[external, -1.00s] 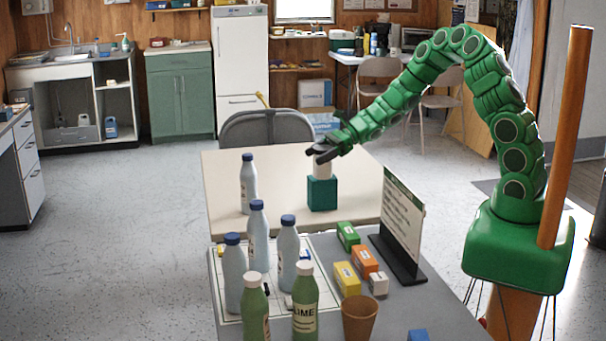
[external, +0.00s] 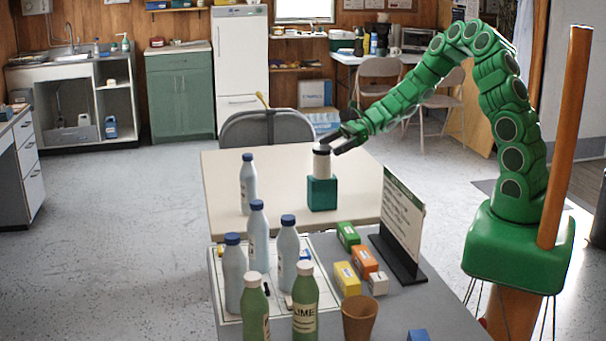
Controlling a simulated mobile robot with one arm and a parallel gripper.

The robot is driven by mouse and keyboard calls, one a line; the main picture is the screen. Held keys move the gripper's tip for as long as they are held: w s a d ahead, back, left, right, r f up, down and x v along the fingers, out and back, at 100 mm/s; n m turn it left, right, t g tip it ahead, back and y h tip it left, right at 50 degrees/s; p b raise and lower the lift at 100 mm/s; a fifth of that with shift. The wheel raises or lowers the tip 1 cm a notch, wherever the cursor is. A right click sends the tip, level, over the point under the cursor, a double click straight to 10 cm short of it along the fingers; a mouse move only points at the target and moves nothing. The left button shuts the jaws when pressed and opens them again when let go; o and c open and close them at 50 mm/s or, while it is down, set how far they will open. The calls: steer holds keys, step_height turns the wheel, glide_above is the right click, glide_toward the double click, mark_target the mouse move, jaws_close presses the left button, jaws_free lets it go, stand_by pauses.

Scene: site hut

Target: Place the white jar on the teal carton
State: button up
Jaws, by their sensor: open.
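The white jar (external: 321,165) with a dark lid stands upright on top of the teal carton (external: 322,193), on the beige table. My gripper (external: 338,145) is open, just right of the jar's top and close to it. From this view I cannot tell whether a finger still touches the jar.
On the grey table in front stand several white bottles with blue caps (external: 257,235), two green bottles (external: 305,305), a brown cup (external: 359,318), small boxes (external: 347,279) and an upright sign (external: 402,225). A chair (external: 266,128) stands behind the beige table (external: 225,170), whose left part is mostly clear.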

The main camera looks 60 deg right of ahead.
steer(key=v, duration=0.6)
steer(key=s+a+r+n+g+h, duration=0.1)
steer(key=s+a+r+n+g, duration=0.35)
steer(key=s+a+n, duration=0.45)
steer(key=s+a+r+n+g+h, duration=0.1)
steer(key=s+a+r+n+g, duration=0.4)
steer(key=s, duration=0.5)
steer(key=s+d+n+h, duration=0.2)
steer(key=s+n+h, duration=0.1)
steer(key=s, duration=0.4)
steer(key=s+d+r+n+h, duration=0.1)
steer(key=s+d+n+h, duration=0.2)
steer(key=s, duration=0.4)
steer(key=s+d+r+n+h, duration=0.1)
steer(key=s+d+n+h, duration=0.2)
steer(key=s+n, duration=0.2)
steer(key=s, duration=0.3)
steer(key=shift+d, duration=0.2)
steer(key=shift+r, duration=0.1)
